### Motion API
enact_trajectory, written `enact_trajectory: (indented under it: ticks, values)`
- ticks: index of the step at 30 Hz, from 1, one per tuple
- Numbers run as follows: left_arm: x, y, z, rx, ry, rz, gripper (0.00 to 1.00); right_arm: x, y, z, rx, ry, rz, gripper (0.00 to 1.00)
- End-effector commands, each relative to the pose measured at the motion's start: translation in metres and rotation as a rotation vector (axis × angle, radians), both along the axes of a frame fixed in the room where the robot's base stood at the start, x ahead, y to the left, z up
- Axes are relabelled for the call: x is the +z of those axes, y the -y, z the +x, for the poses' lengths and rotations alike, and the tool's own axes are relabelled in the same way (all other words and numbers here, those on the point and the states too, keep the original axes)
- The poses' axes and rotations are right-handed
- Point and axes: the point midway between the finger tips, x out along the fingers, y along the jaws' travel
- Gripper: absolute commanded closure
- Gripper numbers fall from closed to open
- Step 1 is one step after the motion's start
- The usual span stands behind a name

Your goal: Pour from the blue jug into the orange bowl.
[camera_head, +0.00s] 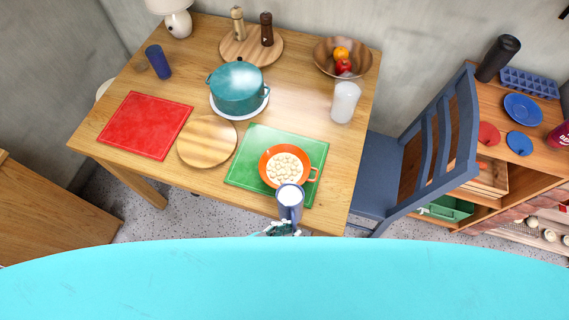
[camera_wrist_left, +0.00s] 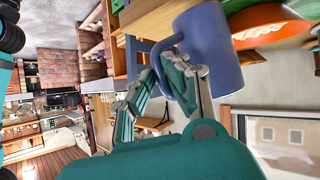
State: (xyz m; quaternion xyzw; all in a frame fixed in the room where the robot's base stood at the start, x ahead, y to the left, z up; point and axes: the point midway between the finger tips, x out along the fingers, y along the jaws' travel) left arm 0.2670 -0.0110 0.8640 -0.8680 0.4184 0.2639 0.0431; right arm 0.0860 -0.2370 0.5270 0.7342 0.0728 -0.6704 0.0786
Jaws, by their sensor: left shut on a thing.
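The blue jug (camera_head: 291,210), with white contents at its mouth, is near the table's front edge in the head view, close in front of the orange bowl. The orange bowl (camera_head: 263,171) holds several pale round pieces and stands on a green board (camera_head: 309,150). My left gripper (camera_head: 282,229) is at the near side of the jug. In the left wrist view, my left gripper (camera_wrist_left: 168,84) is shut on the handle of the jug (camera_wrist_left: 214,50), and part of the bowl (camera_wrist_left: 262,38) shows beyond it. My right gripper is not in view.
A round wooden board (camera_head: 207,141), a red board (camera_head: 146,125) and a teal pot (camera_head: 237,88) lie left of and behind the bowl. A white cup (camera_head: 345,102) stands behind right. A blue chair (camera_head: 425,140) is at the table's right side.

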Motion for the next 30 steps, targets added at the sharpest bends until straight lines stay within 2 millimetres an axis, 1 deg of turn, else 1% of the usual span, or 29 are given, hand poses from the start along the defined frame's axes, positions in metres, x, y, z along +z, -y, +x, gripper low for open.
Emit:
enact_trajectory:
  ticks: [1,30]
  values:
    - [0.0029,0.0007,0.0014,0.000,0.002,-0.004,1.00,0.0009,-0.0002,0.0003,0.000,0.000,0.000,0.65]
    - [0.0089,0.0000,0.0076,0.000,-0.061,-0.012,1.00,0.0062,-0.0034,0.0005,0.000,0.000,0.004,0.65]
